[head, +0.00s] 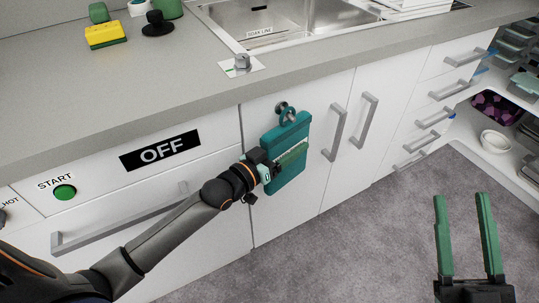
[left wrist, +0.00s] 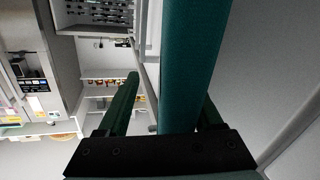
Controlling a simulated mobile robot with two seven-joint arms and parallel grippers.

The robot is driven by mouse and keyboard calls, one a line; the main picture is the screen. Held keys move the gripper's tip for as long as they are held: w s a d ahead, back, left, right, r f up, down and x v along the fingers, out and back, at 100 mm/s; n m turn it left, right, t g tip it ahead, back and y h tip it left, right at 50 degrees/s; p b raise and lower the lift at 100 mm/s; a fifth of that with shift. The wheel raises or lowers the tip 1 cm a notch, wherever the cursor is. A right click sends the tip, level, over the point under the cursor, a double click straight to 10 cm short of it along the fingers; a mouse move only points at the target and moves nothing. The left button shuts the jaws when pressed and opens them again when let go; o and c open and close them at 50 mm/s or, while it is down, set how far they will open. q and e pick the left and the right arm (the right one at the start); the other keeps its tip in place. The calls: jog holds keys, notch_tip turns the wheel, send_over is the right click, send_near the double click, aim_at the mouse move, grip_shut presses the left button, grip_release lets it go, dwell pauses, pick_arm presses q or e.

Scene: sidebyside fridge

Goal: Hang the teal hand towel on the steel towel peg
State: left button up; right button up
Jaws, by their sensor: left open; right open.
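The teal hand towel (head: 287,133) hangs flat against the white cabinet front, below the counter edge. Its ring-like loop at the top is at the steel towel peg (head: 281,106) and appears to be around it. My left gripper (head: 292,157) is at the towel's middle, with a green finger across its front. In the left wrist view the towel (left wrist: 190,60) passes edge-on between the parted fingers, with a gap on its left side. Contact on the right side is hard to tell. My right gripper (head: 461,196) is open and empty over the floor at lower right.
A sink (head: 262,20) is set in the grey counter (head: 150,82) above. Bar handles (head: 338,133) project from the doors right of the towel. An OFF sign (head: 160,151) is on the left panel. Open shelves with a white bowl (head: 495,141) stand at right. The carpet is clear.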

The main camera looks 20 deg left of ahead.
aim_at(275, 153)
pick_arm(q)
jog(key=p+v, duration=0.1)
jog(key=v, duration=0.3)
jog(key=shift+s+a+r, duration=0.1)
jog(key=shift+s, duration=0.15)
pick_arm(e)
notch_tip(275, 153, down, 15)
jog(key=w+d+m+g+h+p, duration=0.1)
jog(key=w+m+g+h+p, duration=0.1)
jog(key=w+m+g+h, duration=0.25)
pick_arm(q)
jog(key=s+d+g+y+p, duration=0.1)
jog(key=s+g+y+p, duration=0.3)
jog(key=s+p, duration=1.7)
jog(key=g, duration=0.3)
jog(key=shift+s+r+y+p, duration=0.25)
jog(key=shift+r+y+p, duration=0.1)
jog(key=shift+y, duration=0.05)
pick_arm(e)
jog(key=s+d+m+g+h, duration=0.2)
jog(key=s+g+h, duration=0.1)
jog(key=s+g, duration=0.5)
jog(key=s+f, duration=0.1)
jog(key=s, duration=0.2)
jog(key=shift+d, duration=0.15)
pick_arm(q)
jog(key=shift+d, duration=0.1)
pick_arm(e)
jog(key=shift+r, duration=0.1)
